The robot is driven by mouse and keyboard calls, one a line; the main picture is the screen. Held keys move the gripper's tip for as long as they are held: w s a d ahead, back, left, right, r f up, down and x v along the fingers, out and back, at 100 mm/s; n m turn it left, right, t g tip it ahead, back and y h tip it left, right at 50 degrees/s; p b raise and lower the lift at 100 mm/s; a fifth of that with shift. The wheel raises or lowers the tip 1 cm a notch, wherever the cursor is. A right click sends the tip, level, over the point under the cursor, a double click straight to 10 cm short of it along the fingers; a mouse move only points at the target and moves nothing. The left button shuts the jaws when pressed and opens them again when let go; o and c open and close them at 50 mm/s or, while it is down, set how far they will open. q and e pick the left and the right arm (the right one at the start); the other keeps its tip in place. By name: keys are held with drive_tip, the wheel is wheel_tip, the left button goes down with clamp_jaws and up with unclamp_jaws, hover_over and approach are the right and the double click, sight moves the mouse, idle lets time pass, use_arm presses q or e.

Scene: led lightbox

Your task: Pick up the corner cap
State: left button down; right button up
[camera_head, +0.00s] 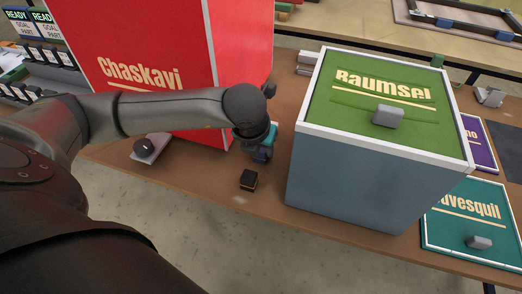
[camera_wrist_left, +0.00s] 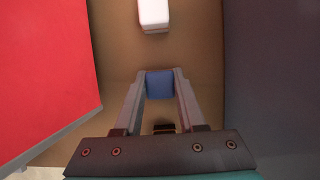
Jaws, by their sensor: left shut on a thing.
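The corner cap appears as a small blue block (camera_wrist_left: 160,84) between my left gripper's two fingertips in the wrist view. My left gripper (camera_wrist_left: 160,76) is shut on it, with one finger on each side. In the head view the left gripper (camera_head: 262,152) points down in the gap between the red box and the green-topped box. The blue piece shows only in part there, at the fingertips. Whether it touches the table is hard to tell. My right gripper is not in view.
The red Chaskavi box (camera_head: 240,45) stands left of the gripper, the green-topped Raumsei box (camera_head: 350,120) right. A small black block (camera_head: 248,180) lies on the table just nearer me. A white piece (camera_wrist_left: 153,14) lies beyond. Flat panels (camera_head: 470,215) lie at right.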

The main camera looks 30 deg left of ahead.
use_arm(q)
drive_tip(key=shift+r, duration=0.15)
drive_tip(key=shift+r, duration=0.45)
wheel_tip(320, 180, up, 8)
drive_tip(key=p, duration=0.2)
drive_tip(key=shift+f+p, duration=0.15)
drive_tip(key=shift+p, duration=0.25)
wheel_tip(320, 180, up, 11)
drive_tip(key=p, duration=0.3)
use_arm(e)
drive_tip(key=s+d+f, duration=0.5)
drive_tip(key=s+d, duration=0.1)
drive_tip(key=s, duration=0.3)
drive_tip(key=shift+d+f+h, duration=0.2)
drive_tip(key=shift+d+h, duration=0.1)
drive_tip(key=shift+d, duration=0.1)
use_arm(q)
drive_tip(key=c, duration=1.1)
unclamp_jaws()
clamp_jaws()
